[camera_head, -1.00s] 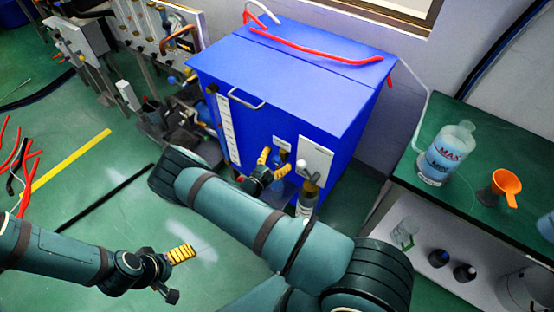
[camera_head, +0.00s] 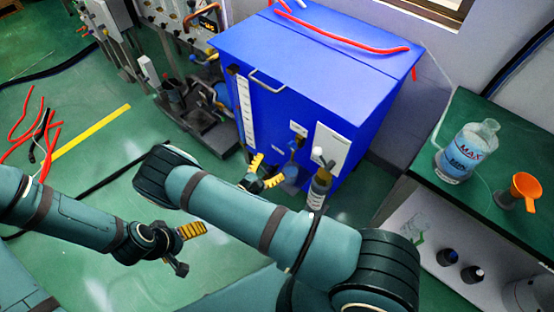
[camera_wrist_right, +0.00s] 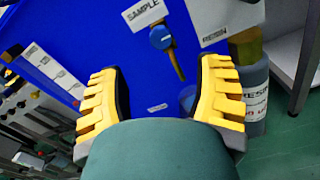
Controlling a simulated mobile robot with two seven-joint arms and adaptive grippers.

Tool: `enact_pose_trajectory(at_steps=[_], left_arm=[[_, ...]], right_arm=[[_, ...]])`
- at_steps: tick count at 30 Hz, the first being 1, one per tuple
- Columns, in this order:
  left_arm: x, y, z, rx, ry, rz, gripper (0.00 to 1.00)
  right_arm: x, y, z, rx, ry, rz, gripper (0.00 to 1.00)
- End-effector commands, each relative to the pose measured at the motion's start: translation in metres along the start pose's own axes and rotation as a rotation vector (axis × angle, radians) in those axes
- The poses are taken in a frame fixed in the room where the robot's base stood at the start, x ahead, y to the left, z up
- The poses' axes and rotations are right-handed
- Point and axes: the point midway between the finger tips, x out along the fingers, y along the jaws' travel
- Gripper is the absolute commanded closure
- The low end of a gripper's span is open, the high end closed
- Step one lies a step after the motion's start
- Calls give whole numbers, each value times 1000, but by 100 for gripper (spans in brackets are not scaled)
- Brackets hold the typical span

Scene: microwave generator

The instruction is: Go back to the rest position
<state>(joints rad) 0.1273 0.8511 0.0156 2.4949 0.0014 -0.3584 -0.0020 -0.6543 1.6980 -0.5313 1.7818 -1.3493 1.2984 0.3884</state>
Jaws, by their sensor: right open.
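My right gripper (camera_head: 266,171) is open and empty, in front of the lower front of the blue cabinet (camera_head: 240,150) in the head view. In the right wrist view its two yellow-padded fingers (camera_wrist_right: 160,88) stand wide apart with nothing between them. My left gripper (camera_head: 187,248) looks open and empty over the green floor at lower left. No object is in either gripper.
A green-topped bench (camera_head: 480,110) at right carries a large clear bottle (camera_head: 465,153) and an orange funnel (camera_head: 522,190). Small dark bottles (camera_head: 447,257) stand on its lower shelf. Red hoses (camera_head: 30,135) lie on the floor at left. Equipment (camera_head: 190,100) stands left of the cabinet.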

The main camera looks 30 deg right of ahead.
Motion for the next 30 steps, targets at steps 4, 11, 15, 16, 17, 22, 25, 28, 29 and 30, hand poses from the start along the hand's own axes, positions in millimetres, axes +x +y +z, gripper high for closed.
enact_pose_trajectory(at_steps=[4, 11, 15, 16, 17, 22, 25, 28, 29, 30], left_arm=[[0, 0, 0, 0, 0, 0, 3], [0, 0, 0, 0, 0, 0, 3], [0, 0, 0, 0, 0, 0, 3], [0, 0, 0, 0, 0, 0, 3], [0, 0, 0, 0, 0, 0, 3], [0, 0, 0, 0, 0, 0, 3], [0, 0, 0, 0, 0, 0, 3], [0, 0, 0, 0, 0, 0, 3], [0, 0, 0, 0, 0, 0, 3], [0, 0, 0, 0, 0, 0, 3]], right_arm=[[-3, 0, 0, 0, 0, 0, 35], [-3, 0, 0, 0, 0, 0, 35], [-3, 0, 0, 0, 0, 0, 35], [-3, 0, 0, 0, 0, 0, 35], [-3, 0, 0, 0, 0, -1, 35], [1, -24, -2, -8, 51, -118, 35], [-2, -70, -6, -12, 157, -351, 35], [-28, -127, -11, 21, 324, -686, 35], [-40, -141, -12, 43, 377, -788, 35], [-58, -156, -13, 77, 448, -916, 35]])
